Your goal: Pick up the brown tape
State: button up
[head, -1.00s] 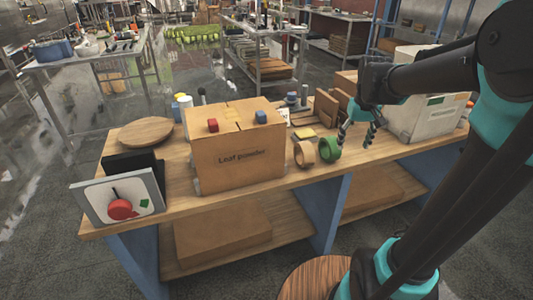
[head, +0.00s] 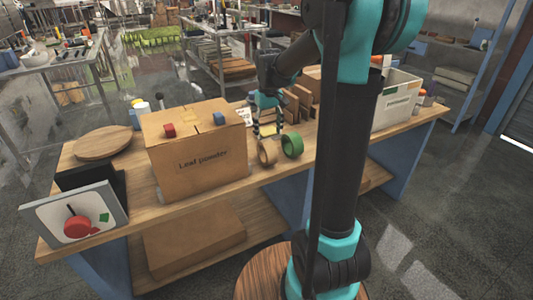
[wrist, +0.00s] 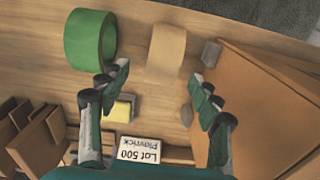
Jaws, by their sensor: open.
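The brown tape (head: 267,151) is a tan roll standing on its edge on the wooden table, just right of the Leaf powder box. In the wrist view the brown tape (wrist: 166,52) lies ahead of the fingertips, between their lines. My gripper (head: 268,137) is above and behind the tape, pointing down. In the wrist view my gripper (wrist: 160,85) has its fingers spread with nothing between the tips. The green tape (head: 292,145) stands close to the right of the brown one; it also shows in the wrist view (wrist: 90,40).
The Leaf powder box (head: 197,160) stands left of the tape, with a small grey block (wrist: 211,53) between. A yellow block (wrist: 123,108), a Lot 500 card (wrist: 140,149) and brown pieces (wrist: 40,140) are near. A white bin (head: 397,105) stands right.

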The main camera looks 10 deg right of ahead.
aim_at(267, 141)
jog(key=shift+s+a+f, duration=0.1)
jog(key=shift+f, duration=1.8)
jog(key=shift+a+f, duration=0.1)
jog(key=shift+f, duration=1.75)
jog(key=shift+c, duration=0.4)
grip_shut()
jog(key=shift+r, duration=0.15)
notch_tip(267, 141, up, 20)
